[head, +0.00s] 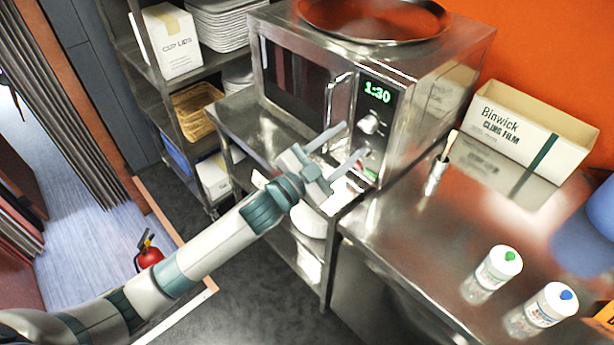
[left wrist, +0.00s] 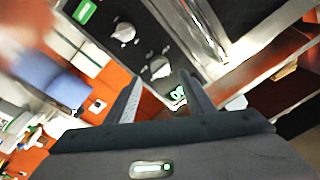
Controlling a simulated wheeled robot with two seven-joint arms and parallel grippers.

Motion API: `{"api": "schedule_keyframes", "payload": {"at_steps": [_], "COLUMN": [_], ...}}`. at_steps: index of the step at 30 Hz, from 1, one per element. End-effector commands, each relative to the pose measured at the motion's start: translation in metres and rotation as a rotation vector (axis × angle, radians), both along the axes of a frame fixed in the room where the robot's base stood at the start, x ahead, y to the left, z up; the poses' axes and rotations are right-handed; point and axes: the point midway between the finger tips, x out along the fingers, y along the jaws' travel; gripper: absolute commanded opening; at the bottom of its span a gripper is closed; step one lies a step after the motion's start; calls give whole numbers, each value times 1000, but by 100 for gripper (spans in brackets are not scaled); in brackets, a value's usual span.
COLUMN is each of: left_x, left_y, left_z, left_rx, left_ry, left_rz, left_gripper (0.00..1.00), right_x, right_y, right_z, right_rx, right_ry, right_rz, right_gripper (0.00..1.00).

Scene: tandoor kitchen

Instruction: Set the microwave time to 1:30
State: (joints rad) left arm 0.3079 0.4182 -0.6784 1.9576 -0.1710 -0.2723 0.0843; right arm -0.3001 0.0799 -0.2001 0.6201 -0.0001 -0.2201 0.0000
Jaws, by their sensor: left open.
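The steel microwave (head: 425,95) stands on a steel counter, its door shut. Its display (head: 377,92) shows 1:30 in green digits. An upper knob (head: 370,123) sits below the display; the lower panel is partly hidden by my gripper. In the left wrist view, two pale knobs (left wrist: 123,32) and (left wrist: 160,67), the glowing display (left wrist: 179,96) and a green button (left wrist: 85,11) show on the tilted panel. My left gripper (head: 352,140) is open and empty in front of the lower panel; its fingers also frame the display in the wrist view (left wrist: 160,97). Whether it touches the panel is unclear. My right gripper is out of view.
A round pan (head: 375,14) sits on the microwave. A cling film box (head: 530,135), a small metal cup (head: 435,178) and two bottles (head: 492,270) (head: 542,310) stand on the right counter (head: 410,240). Shelves (head: 155,75) stand at left. A fire extinguisher (head: 149,256) is on the floor.

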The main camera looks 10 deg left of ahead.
Motion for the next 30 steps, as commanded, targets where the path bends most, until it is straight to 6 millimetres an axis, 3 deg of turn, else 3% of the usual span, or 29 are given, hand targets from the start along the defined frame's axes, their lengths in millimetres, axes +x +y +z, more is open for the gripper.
{"api": "schedule_keyframes", "payload": {"at_steps": [15, 21, 30], "left_x": [-80, -94, -96], "left_y": [58, 68, 70], "left_z": [-15, -15, -14], "left_rx": [2, 1, 1], "left_ry": [1, 0, 0], "left_rz": [0, 1, 1], "left_gripper": [48, 48, 48], "right_x": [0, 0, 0], "right_y": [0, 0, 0], "right_z": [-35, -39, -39], "right_rx": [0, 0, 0], "right_ry": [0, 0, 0], "right_rz": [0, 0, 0], "right_gripper": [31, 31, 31]}}
